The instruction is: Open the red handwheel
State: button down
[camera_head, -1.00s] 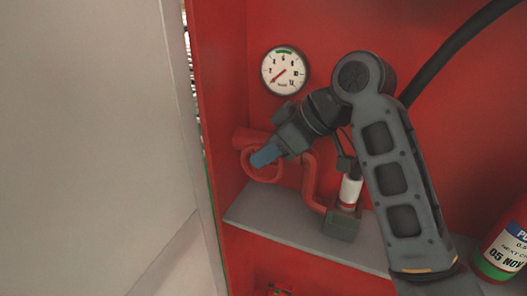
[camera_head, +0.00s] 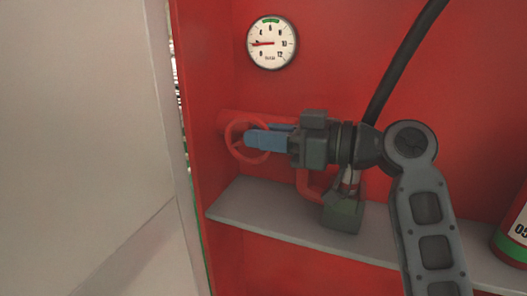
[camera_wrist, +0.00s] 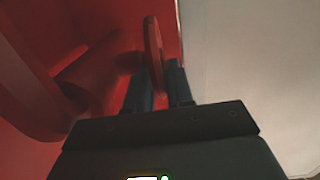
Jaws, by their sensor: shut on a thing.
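The red handwheel (camera_head: 231,147) is a ring on the end of a red pipe (camera_head: 238,119), at the left inside the red cabinet. My gripper (camera_head: 255,139) has blue fingers and reaches it from the right, shut on the wheel's rim. In the wrist view the handwheel (camera_wrist: 153,52) shows edge-on, with its rim between the two dark blue fingers of my gripper (camera_wrist: 160,88). The fingers hide part of the wheel in the head view. The round white gauge (camera_head: 271,43) above has its red needle pointing left.
A grey shelf (camera_head: 250,220) runs below the pipe. A black hose (camera_head: 405,60) comes down behind my arm. A red cylinder (camera_head: 515,230) with a green band stands at the right edge. A pale panel (camera_head: 80,130) fills the left side.

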jog(key=shift+f+y+b, duration=0.1)
jog(key=shift+y+b, duration=0.3)
jog(key=c, duration=1.1)
grip_release()
jog(key=shift+r, duration=0.35)
jog(key=r, duration=0.4)
jog(key=shift+d, duration=0.35)
jog(key=s+d+r, duration=0.1)
jog(key=d+r, duration=0.1)
jog(key=d, duration=0.1)
jog(key=s+d+r, duration=0.1)
jog(key=d+r, duration=0.1)
jog(key=d, duration=0.2)
jog(key=s+d+r+p, duration=0.1)
jog(key=d+r, duration=0.1)
jog(key=d, duration=0.1)
jog(key=shift+s+d+r, duration=0.15)
jog(key=shift+s+d, duration=0.05)
jog(key=shift+d, duration=0.1)
